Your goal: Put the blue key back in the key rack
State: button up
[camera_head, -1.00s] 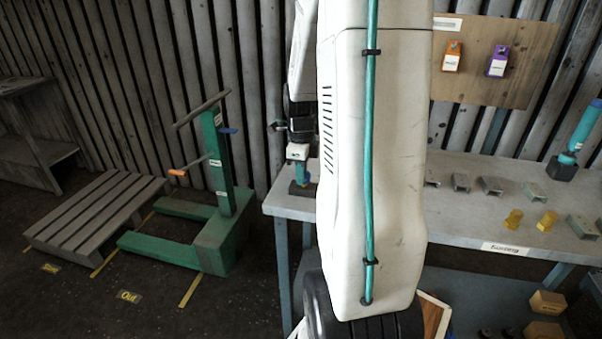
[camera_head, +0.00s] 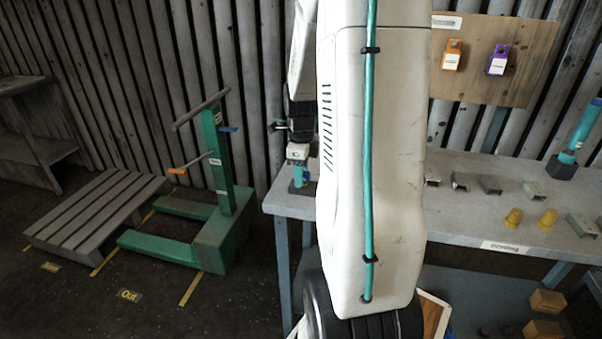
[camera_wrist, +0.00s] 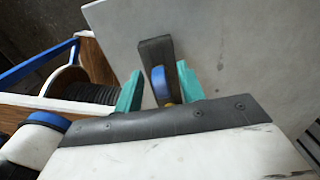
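My gripper (camera_wrist: 159,72) points down over the grey bench (camera_wrist: 225,55), its two teal fingers apart. A blue rounded piece (camera_wrist: 158,82), which looks like the blue key, stands between them with a narrow gap on either side. A dark grey block (camera_wrist: 155,48) lies just beyond it. In the head view, my gripper (camera_head: 301,176) is at the bench's left end, above a small dark piece; the key cannot be made out there. A wooden board (camera_head: 533,40) on the back wall, which looks like the key rack, carries an orange tag (camera_head: 452,55) and a purple tag (camera_head: 498,60).
Small metal brackets (camera_head: 536,190) and yellow pieces (camera_head: 513,217) lie on the bench's right part. A teal cylinder (camera_head: 585,125) on a dark base stands at the far right. A green stand (camera_head: 220,165) and a wooden pallet (camera_head: 95,212) are on the floor left.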

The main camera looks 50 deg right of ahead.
notch_tip(320, 180, up, 8)
jog(key=shift+f, duration=0.1)
dwell(0.4)
jog(key=shift+s+n, duration=0.1)
jog(key=shift+n, duration=0.6)
jog(key=s+a+r+n, duration=0.2)
jog(key=s+a+n, duration=0.2)
jog(key=a+n, duration=0.6)
jog(key=s+a+r+n+t, duration=0.1)
jog(key=s+a+r+n, duration=0.2)
jog(key=a+n, duration=0.7)
jog(key=s+a+r+n, duration=0.2)
jog(key=s+a+n, duration=0.4)
jog(key=a+n, duration=0.4)
jog(key=shift+a+r, duration=0.15)
jog(key=shift+r, duration=0.2)
